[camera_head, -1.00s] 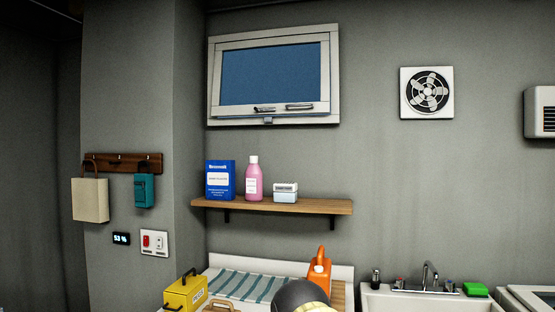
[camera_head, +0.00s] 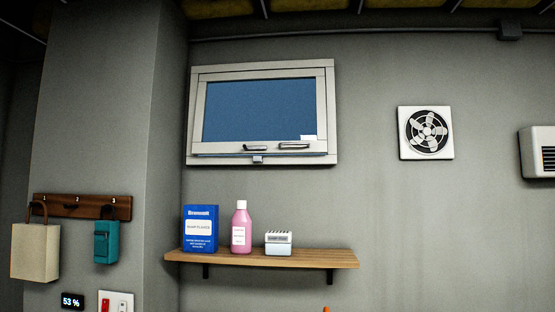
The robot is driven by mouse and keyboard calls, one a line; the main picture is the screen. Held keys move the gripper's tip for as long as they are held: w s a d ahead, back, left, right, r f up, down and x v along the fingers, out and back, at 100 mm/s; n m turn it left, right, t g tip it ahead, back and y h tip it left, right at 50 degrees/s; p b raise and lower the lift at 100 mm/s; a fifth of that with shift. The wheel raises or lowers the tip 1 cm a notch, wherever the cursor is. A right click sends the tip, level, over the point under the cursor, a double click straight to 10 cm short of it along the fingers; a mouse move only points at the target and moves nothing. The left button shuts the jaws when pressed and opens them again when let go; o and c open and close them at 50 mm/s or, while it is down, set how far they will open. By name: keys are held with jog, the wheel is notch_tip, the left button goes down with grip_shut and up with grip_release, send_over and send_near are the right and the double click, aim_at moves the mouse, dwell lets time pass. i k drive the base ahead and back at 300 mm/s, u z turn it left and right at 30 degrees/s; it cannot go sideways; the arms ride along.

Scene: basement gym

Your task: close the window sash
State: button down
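The window sash (camera_head: 216,150) is a pale frame around a blue pane, set in a light outer frame (camera_head: 328,110) high on the grey wall. A handle (camera_head: 296,146) and a smaller lever (camera_head: 255,148) sit on its bottom rail. A small catch (camera_head: 258,160) is below them on the outer frame. A dark bluish line runs under the sash's bottom rail, and the sash seems to stand slightly out there; how far, I cannot tell. My gripper is not in view.
A wooden shelf (camera_head: 310,258) below the window holds a blue box (camera_head: 200,229), a pink bottle (camera_head: 241,228) and a small pale box (camera_head: 278,243). A fan (camera_head: 426,133) and a white wall unit (camera_head: 540,151) are at right. A hook rail (camera_head: 84,207) is on the left.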

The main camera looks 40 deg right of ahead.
aim_at(199, 147)
jog(key=i, duration=0.05)
jog(key=z, duration=0.95)
